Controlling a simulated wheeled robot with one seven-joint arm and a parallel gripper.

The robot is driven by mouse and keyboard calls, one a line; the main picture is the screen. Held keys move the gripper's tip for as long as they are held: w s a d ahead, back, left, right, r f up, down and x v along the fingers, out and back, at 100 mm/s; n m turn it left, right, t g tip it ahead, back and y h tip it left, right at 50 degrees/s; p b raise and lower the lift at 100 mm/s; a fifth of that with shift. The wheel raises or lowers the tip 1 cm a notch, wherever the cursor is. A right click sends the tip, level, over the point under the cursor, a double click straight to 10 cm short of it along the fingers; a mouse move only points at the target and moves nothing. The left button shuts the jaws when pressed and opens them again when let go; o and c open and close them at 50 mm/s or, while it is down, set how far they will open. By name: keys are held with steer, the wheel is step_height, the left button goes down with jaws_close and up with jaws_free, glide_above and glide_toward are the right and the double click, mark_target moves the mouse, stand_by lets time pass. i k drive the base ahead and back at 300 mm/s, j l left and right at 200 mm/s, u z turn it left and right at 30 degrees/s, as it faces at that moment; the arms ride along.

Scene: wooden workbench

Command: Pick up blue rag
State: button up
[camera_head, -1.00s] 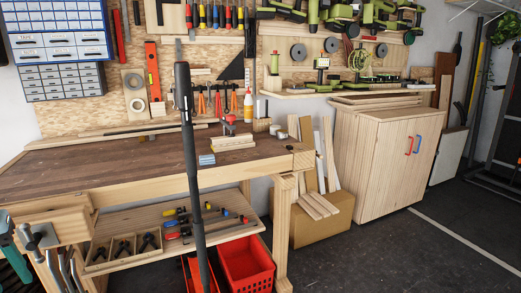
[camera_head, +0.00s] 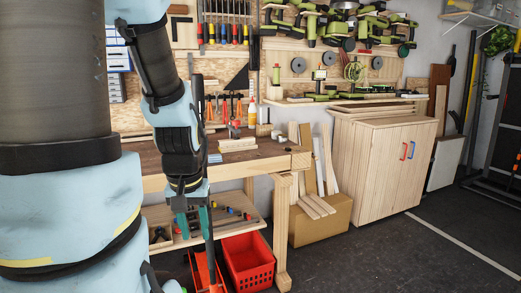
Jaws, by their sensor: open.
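A small blue folded cloth, which looks like the blue rag (camera_head: 214,158), lies on the workbench top (camera_head: 268,150), just left of a light wooden block (camera_head: 238,145). It is small in the head view, and my arm is close to its left side. My gripper (camera_head: 194,232) hangs in front of the bench, lower in the picture than the rag and a little to its left. Its teal fingers point down. They are apart and nothing shows between them.
The lower shelf (camera_head: 250,226) holds several hand tools. Red crates (camera_head: 249,262) stand on the floor below it. A cardboard box (camera_head: 320,222) with planks and a wooden cabinet (camera_head: 378,165) stand to the right.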

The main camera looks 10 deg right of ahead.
mark_target(213, 158)
steer(key=u, duration=0.45)
steer(key=l+u, duration=0.75)
steer(key=k+l+u, duration=0.15)
steer(key=l+u, duration=0.2)
steer(key=k+l, duration=0.15)
steer(key=l, duration=0.3)
steer(key=k+l+u, duration=0.15)
steer(key=l, duration=0.25)
steer(key=k+l, duration=0.2)
steer(key=l, duration=0.2)
steer(key=k+l+u, duration=0.1)
steer(key=l, duration=0.3)
steer(key=i+l, duration=0.1)
steer(key=i, duration=0.8)
